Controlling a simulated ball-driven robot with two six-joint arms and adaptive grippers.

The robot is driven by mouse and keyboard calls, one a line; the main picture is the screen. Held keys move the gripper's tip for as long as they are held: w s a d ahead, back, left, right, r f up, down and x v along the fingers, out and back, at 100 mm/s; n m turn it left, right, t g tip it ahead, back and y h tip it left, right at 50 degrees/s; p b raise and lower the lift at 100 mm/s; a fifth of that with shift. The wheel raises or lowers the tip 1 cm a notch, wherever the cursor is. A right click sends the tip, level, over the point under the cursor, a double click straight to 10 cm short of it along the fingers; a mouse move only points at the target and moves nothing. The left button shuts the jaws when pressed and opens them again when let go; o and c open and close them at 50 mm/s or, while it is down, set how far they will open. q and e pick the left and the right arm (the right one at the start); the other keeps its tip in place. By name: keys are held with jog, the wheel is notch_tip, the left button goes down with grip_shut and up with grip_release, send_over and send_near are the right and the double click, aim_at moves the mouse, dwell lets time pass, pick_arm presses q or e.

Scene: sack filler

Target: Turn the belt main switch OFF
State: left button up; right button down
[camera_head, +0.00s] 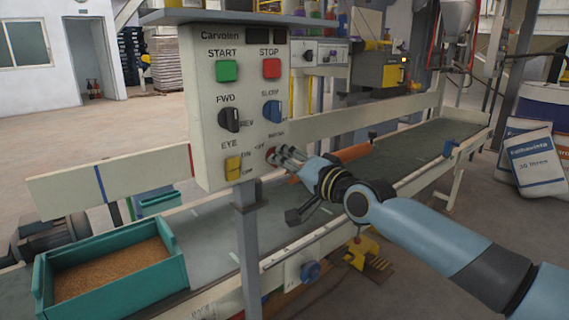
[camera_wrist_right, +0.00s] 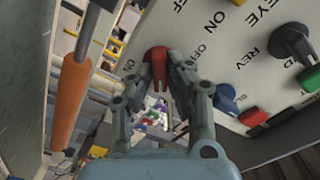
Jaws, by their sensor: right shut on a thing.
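The control panel (camera_head: 222,150) stands at the middle left of the head view, with a green START button, a red STOP button, two rotary knobs and a yellow EYE switch. The main switch, a red knob (camera_wrist_right: 157,62), sits at the panel's lower right in the head view, mostly hidden behind my right gripper (camera_head: 281,155). In the right wrist view my right gripper (camera_wrist_right: 160,80) has its two fingers closed around the red knob, with an OFF label beside it. My left gripper is not in view.
A conveyor belt (camera_head: 420,143) runs behind and below the panel. A teal tray (camera_head: 120,290) of grain stands at the lower left. An orange bar (camera_wrist_right: 69,105) lies left of my gripper in the wrist view. White sacks (camera_head: 535,162) stand on the right.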

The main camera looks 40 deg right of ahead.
jog(key=n+b, duration=0.3)
jog(key=n, duration=0.7)
jog(key=shift+f+n, duration=0.15)
jog(key=shift+n, duration=0.15)
dwell(0.5)
jog(key=c, duration=1.3)
grip_release()
jog(key=shift+s+d, duration=0.15)
jog(key=shift+s, duration=1.85)
jog(key=shift+s+d, duration=0.15)
jog(key=shift+s, duration=1.9)
jog(key=shift+s+d, duration=0.15)
jog(key=shift+s, duration=1.85)
